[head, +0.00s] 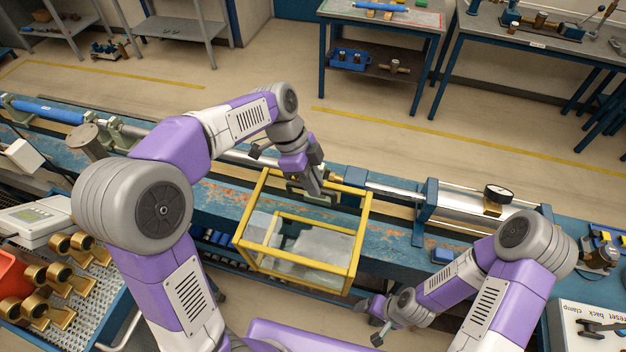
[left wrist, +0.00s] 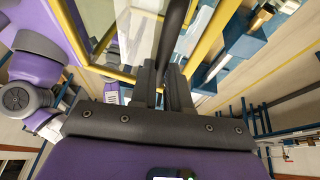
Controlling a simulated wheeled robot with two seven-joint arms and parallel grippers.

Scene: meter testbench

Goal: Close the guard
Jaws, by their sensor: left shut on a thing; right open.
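The guard (head: 268,198) is a yellow-framed box with clear panels at the middle of the bench in the head view. Its yellow frame also shows in the left wrist view (left wrist: 208,38). My left gripper (head: 318,193) is at the guard's upper far side. In the left wrist view its fingers are shut on a dark bar-like handle (left wrist: 172,35) that runs up between the yellow rails. Where the handle joins the frame is hard to see. My right gripper (head: 377,318) is open and empty, low and to the right of the guard, apart from it.
A tray of brass fittings (head: 85,290) stands at the left front. A labelled white board (head: 590,325) is at the lower right. Open floor lies behind the bench.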

